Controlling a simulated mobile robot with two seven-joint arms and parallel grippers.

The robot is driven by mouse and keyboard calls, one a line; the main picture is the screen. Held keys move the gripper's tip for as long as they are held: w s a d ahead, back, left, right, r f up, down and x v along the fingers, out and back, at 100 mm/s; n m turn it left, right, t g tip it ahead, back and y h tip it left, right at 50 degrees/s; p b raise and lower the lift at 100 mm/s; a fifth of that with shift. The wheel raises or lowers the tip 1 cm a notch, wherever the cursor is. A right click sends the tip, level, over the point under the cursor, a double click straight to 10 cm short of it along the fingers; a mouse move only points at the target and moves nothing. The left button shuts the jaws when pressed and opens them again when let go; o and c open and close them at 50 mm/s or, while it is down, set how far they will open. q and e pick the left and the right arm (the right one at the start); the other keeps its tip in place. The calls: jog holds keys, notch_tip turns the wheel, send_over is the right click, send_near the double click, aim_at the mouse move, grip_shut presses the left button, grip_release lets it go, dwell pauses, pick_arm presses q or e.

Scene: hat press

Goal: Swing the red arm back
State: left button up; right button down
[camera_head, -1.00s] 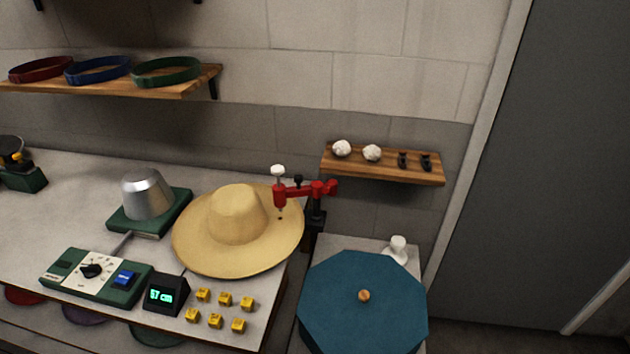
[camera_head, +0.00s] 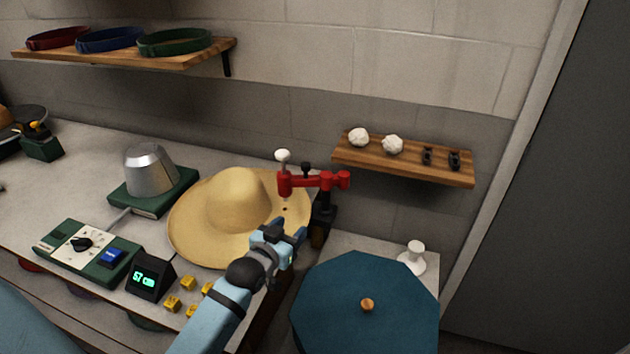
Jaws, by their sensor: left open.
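The red arm (camera_head: 325,180) stands on a dark post at the back right corner of the bench. It reaches left over the brim of the straw hat (camera_head: 238,198), with a white knob (camera_head: 282,156) on top of its left end. A small dark mark shows on the brim below that end. My left gripper (camera_head: 288,236) is open and empty over the hat's right front brim, below and in front of the red arm, apart from it in the picture. My right gripper is not in view.
A blue octagonal lid (camera_head: 366,308) with a wooden knob lies to the right. A wooden shelf (camera_head: 400,160) with white balls and dark clips is on the wall behind. A silver cone (camera_head: 150,170), green control box (camera_head: 88,254) and display (camera_head: 150,279) stand left.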

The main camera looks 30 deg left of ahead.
aim_at(304, 169)
pick_arm(q)
jog(key=w+a+r+n+t+y, duration=0.1)
jog(key=w+a+r+n+y, duration=0.1)
jog(key=w+a+r, duration=0.25)
jog(key=w, duration=0.3)
jog(key=w+a, duration=0.1)
jog(key=w, duration=0.3)
jog(key=w+a, duration=0.1)
jog(key=w, duration=0.3)
jog(key=shift+w+a, duration=0.1)
jog(key=shift+a, duration=0.1)
jog(key=shift+w+a+f, duration=0.1)
jog(key=shift+w, duration=0.4)
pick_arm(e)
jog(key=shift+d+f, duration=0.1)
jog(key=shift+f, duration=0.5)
pick_arm(q)
grip_shut()
jog(key=shift+m, duration=0.3)
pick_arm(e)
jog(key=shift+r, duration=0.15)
